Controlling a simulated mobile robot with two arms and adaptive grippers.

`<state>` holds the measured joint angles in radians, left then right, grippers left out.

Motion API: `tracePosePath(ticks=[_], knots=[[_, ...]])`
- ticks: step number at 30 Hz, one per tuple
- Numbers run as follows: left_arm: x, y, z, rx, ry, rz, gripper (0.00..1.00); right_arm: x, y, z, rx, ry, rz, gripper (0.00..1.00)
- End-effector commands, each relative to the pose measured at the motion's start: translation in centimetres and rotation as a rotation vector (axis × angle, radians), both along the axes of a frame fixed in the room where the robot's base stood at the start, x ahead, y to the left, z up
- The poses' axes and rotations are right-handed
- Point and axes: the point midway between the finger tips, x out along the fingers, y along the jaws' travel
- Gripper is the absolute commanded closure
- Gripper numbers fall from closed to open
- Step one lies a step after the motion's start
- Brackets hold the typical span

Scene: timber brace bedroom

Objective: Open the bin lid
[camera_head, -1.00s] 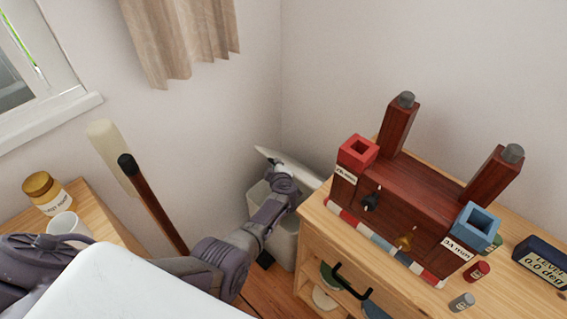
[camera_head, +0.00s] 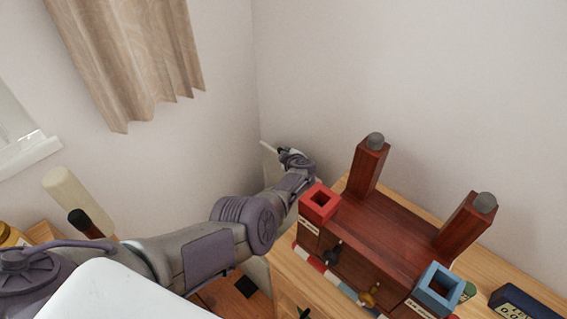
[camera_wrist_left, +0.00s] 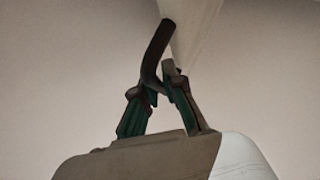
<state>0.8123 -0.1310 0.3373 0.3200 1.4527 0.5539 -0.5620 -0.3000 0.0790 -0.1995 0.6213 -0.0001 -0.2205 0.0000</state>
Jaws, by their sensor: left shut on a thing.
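The bin lid (camera_head: 268,147) shows in the head view as a thin pale edge, tilted steeply up by the wall corner. In the left wrist view it is a pale panel (camera_wrist_left: 195,28) rising from the fingertips. My left gripper (camera_head: 284,153) is at the lid's edge, and the wrist view shows its fingers (camera_wrist_left: 161,72) closed on it. The bin (camera_head: 257,272) is mostly hidden behind my left arm and the dresser; only a strip of its grey body shows. My right gripper is not in view.
A wooden dresser (camera_head: 290,272) stands close to the right of the bin. It carries a dark red wooden stand (camera_head: 385,235) with a red socket (camera_head: 319,203) and a blue socket (camera_head: 437,290). Walls close off the corner behind. A pale paddle-like object (camera_head: 75,198) stands at left.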

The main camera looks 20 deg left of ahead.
Motion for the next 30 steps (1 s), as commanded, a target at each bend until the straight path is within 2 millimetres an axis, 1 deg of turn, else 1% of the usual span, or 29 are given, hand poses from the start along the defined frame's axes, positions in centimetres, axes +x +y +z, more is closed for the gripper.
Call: tracePosePath(ticks=[1,5,20,21,23,24,25,30], knots=[[0.21,-0.11,-0.23,-0.002,0.001,0.001,1.0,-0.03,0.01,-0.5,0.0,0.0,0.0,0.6],[0.57,-0.29,-0.05,-0.002,0.002,0.0,1.0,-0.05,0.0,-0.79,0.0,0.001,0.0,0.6],[0.77,-0.41,0.16,-0.004,0.001,-0.001,1.0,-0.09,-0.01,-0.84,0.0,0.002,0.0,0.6],[0.78,-0.41,0.17,-0.004,0.001,-0.001,0.85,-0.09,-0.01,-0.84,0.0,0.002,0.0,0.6],[0.77,-0.4,0.17,-0.004,0.001,-0.001,0.75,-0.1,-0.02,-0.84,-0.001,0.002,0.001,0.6],[0.77,-0.4,0.18,-0.003,0.001,-0.001,0.68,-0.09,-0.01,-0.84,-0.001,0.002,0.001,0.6],[0.76,-0.39,0.17,-0.002,0.001,0.0,0.65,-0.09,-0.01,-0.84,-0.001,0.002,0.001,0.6],[0.71,-0.37,0.07,-0.003,0.003,0.0,0.65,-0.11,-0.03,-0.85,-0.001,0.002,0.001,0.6]])
